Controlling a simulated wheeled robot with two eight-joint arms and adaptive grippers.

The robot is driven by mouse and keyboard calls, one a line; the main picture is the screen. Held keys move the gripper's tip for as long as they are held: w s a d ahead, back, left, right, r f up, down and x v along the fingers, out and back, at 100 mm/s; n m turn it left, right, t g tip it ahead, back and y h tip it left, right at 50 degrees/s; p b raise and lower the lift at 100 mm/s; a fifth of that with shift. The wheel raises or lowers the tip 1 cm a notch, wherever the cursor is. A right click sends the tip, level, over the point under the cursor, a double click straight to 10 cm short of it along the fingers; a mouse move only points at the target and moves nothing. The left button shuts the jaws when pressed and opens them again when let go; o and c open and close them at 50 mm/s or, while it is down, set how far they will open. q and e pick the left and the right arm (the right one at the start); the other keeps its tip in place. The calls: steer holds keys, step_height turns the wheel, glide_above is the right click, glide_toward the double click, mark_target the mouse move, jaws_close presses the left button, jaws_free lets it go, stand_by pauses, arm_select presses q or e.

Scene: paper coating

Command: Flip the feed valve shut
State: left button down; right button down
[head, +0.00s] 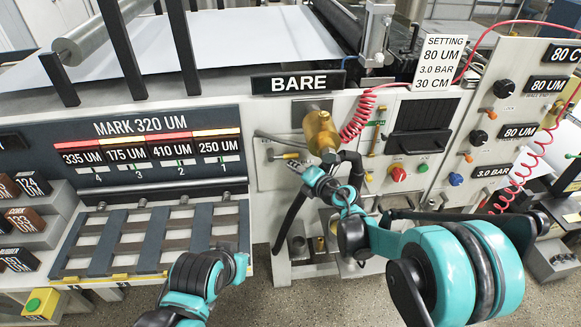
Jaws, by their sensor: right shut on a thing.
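My left arm's end (238,268) is low in front of the slotted rack, away from the valve. Its fingers cannot be made out.
A board marked MARK 320 UM (150,150) hangs over the slotted rack (150,240) at left.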

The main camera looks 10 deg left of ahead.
steer(key=s+d+r+p, duration=0.1)
steer(key=s+d, duration=0.1)
steer(key=s, duration=0.7)
steer(key=shift+d+r, duration=0.15)
steer(key=shift+r, duration=0.05)
steer(key=shift+s, duration=0.1)
